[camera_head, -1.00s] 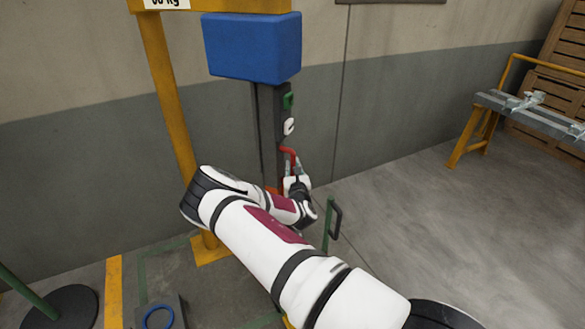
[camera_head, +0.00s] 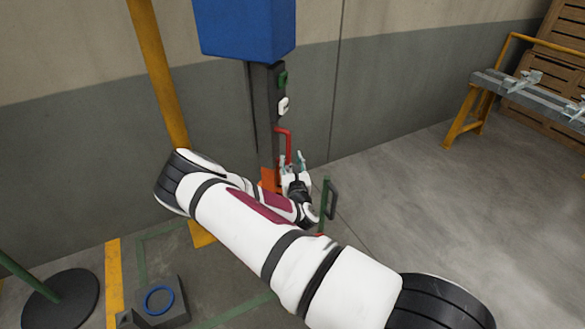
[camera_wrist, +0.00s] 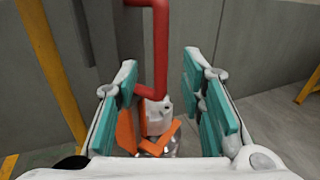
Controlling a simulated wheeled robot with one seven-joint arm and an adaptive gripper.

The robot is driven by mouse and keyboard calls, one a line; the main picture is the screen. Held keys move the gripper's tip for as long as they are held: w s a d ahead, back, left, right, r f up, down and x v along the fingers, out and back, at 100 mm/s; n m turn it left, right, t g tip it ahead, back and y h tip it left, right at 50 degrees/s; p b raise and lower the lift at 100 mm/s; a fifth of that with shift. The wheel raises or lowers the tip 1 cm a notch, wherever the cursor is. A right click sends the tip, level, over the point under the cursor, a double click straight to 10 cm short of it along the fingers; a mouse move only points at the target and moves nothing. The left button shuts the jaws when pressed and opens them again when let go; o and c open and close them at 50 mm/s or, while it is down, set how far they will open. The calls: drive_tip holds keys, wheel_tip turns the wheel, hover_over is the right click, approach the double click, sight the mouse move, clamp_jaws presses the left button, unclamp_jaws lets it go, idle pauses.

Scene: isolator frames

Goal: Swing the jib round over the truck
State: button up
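A blue box (camera_head: 246,28) sits on a dark upright bar (camera_head: 264,110) beside a yellow post (camera_head: 158,75). A red handle (camera_head: 289,140) stands out from the bar's lower part, above an orange part (camera_head: 268,178). My gripper (camera_head: 293,158) is open beside the handle's lower end. In the wrist view, the red handle (camera_wrist: 161,45) appears in the gap between my spread teal-padded fingers (camera_wrist: 160,78); neither finger visibly closes on it. An orange hooked part (camera_wrist: 130,132) and a white piece lie below it. I cannot make out which thing is the jib or the truck.
A green upright with a black grip (camera_head: 333,200) stands just right of my gripper. A grey block with a blue ring (camera_head: 160,299) and a black round base (camera_head: 62,299) are on the floor at left. A trestle bench (camera_head: 530,95) is at right; open floor lies before it.

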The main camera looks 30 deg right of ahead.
drive_tip(key=v, duration=0.3)
drive_tip(key=shift+s+a, duration=0.1)
drive_tip(key=shift+s, duration=0.15)
